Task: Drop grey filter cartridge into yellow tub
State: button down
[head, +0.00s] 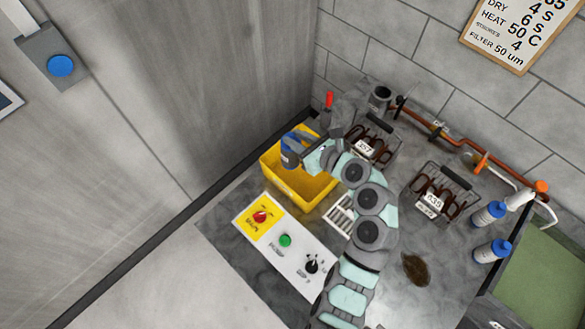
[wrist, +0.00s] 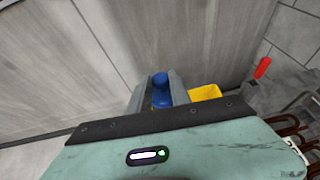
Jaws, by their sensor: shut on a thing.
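My gripper (head: 298,148) is shut on the grey filter cartridge (head: 290,159), a dark grey-blue cylinder with a blue top. The cartridge appears to be over the left corner of the yellow tub (head: 303,191); how high it is above the rim I cannot tell. In the wrist view the cartridge's blue top (wrist: 160,82) shows between the two grey fingers (wrist: 159,92). There, part of the yellow tub (wrist: 205,93) shows to the right of the fingers. The arm hides part of the tub's right side and inside.
A control panel (head: 285,247) lies in front of the tub. A red-handled lever (head: 329,100) stands behind it. Wire baskets (head: 441,192) with brown coils, copper pipes (head: 452,143) and two blue-capped bottles (head: 488,213) are to the right. A wall rises close at the left.

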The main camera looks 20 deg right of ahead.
jog(key=d+f+m+t+h+b, duration=0.1)
jog(key=d+f+m+h+b, duration=0.1)
jog(key=d+f+b, duration=0.4)
notch_tip(320, 180, down, 3)
jog(key=shift+d+f+b, duration=0.15)
jog(key=shift+d+b, duration=0.05)
jog(key=shift+b, duration=0.6)
jog(key=c, duration=1.1)
grip_release()
jog(key=p+v, duration=0.1)
jog(key=v, duration=0.9)
jog(key=shift+s+r, duration=0.2)
jog(key=shift+s, duration=0.15)
